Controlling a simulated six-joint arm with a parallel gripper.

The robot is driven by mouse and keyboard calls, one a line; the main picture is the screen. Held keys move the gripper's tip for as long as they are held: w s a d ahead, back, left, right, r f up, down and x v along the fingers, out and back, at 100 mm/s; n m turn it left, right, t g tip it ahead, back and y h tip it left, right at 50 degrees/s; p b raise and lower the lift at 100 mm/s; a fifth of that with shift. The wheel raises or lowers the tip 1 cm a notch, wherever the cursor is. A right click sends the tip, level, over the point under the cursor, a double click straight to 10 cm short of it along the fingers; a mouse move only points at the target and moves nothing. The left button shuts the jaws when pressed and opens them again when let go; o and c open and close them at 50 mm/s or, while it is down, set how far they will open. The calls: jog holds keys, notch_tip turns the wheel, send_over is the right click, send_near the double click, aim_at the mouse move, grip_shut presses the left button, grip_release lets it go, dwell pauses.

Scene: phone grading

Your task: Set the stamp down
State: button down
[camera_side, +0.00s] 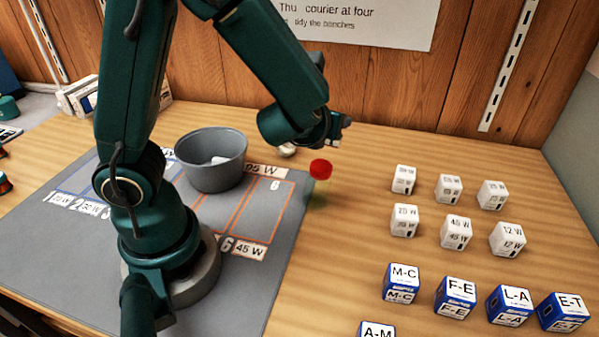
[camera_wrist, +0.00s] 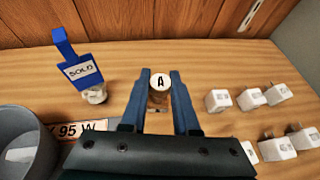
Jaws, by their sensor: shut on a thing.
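My gripper (camera_wrist: 158,77) is shut on the stamp (camera_wrist: 160,82), which shows a round white top marked "A" and a brownish body between the two blue fingers in the wrist view. In the side view my gripper (camera_side: 340,130) is over the wooden bench, beyond the grey mat's right edge. The stamp is mostly hidden by the gripper there, and I cannot tell whether its lower end touches the bench.
A red-topped, yellowish object (camera_side: 320,170) stands by the mat's edge. A grey bowl (camera_side: 211,160) stands left, and a blue "SOLD" sign (camera_wrist: 78,68) stands left of the stamp. Several white cubes (camera_side: 404,178) and blue-and-white blocks (camera_side: 401,284) stand right.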

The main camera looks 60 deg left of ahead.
jog(key=shift+s+a+r, duration=0.2)
jog(key=shift+a+r, duration=0.15)
jog(key=shift+a, duration=0.1)
jog(key=s+a+n+g+y, duration=0.5)
jog(key=s+n+g, duration=0.2)
jog(key=n+g, duration=0.15)
jog(key=s+d+f+n+g+h, duration=0.3)
jog(key=s+n+g, duration=0.8)
jog(key=n+g, duration=0.1)
jog(key=s+d+n+g+h, duration=0.3)
jog(key=d+n+h, duration=0.7)
jog(key=w+d+r+n+t+h, duration=0.3)
jog(key=w+d+n+h, duration=0.3)
jog(key=n+h, duration=0.15)
jog(key=shift+m, duration=0.3)
jog(key=s+d+f, duration=0.1)
jog(key=d+f, duration=0.1)
jog(key=d, duration=0.1)
jog(key=s+d+f, duration=0.2)
jog(key=d, duration=0.1)
jog(key=s+d+f, duration=0.1)
jog(key=d+f, duration=0.2)
jog(key=shift+s+d, duration=0.2)
jog(key=shift+d, duration=0.05)
jog(key=shift+f, duration=1.9)
